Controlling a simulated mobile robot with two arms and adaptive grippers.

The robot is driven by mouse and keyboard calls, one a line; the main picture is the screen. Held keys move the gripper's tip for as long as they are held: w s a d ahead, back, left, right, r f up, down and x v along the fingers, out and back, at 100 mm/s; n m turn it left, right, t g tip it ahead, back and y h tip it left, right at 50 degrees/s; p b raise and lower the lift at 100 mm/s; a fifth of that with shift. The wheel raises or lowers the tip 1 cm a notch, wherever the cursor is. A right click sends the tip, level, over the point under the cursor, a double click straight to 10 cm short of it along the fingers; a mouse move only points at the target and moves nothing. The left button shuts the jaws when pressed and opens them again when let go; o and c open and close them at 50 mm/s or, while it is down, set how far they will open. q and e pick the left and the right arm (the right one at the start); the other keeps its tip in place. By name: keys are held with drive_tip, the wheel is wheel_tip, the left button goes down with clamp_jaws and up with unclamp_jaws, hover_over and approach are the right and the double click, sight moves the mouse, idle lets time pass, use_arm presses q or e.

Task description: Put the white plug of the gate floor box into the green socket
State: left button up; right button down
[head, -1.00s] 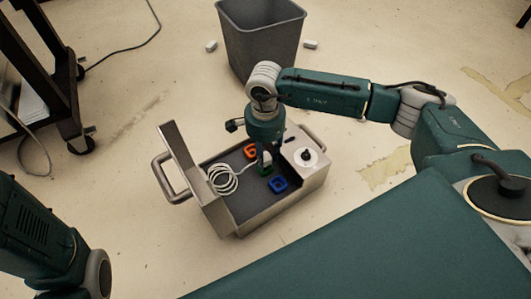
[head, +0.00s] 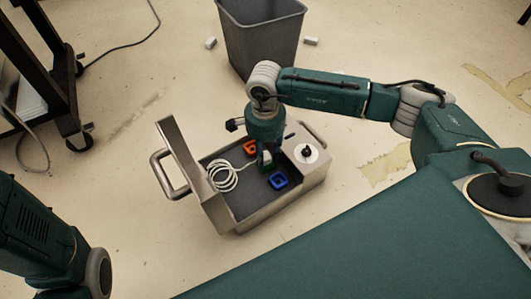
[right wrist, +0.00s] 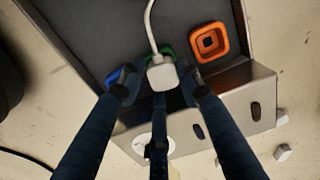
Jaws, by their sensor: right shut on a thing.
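The gate floor box (head: 250,213) stands open on the floor in the head view. My right gripper (head: 265,160) points down into it. In the right wrist view its fingers (right wrist: 160,90) are shut on the white plug (right wrist: 162,75), whose cable runs upward. The green socket (right wrist: 167,50) shows only in part behind the plug, so I cannot tell whether they touch. The orange socket (right wrist: 210,42) is to the right, and the blue socket (right wrist: 113,77) is partly hidden by a finger at the left. My left arm shows at lower left, its gripper out of view.
The white cable coil (head: 223,176) lies in the box beside the raised lid (head: 178,150). A round white dial (head: 306,153) is on the box's right part. A grey bin (head: 262,42) stands behind, and a dark cart (head: 50,75) at left.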

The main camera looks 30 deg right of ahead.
sight(265, 157)
drive_tip(key=shift+f, duration=0.25)
drive_tip(key=c, duration=1.1)
unclamp_jaws()
drive_tip(key=shift+r, duration=0.1)
wheel_tip(265, 157, up, 12)
drive_tip(key=shift+f, duration=0.1)
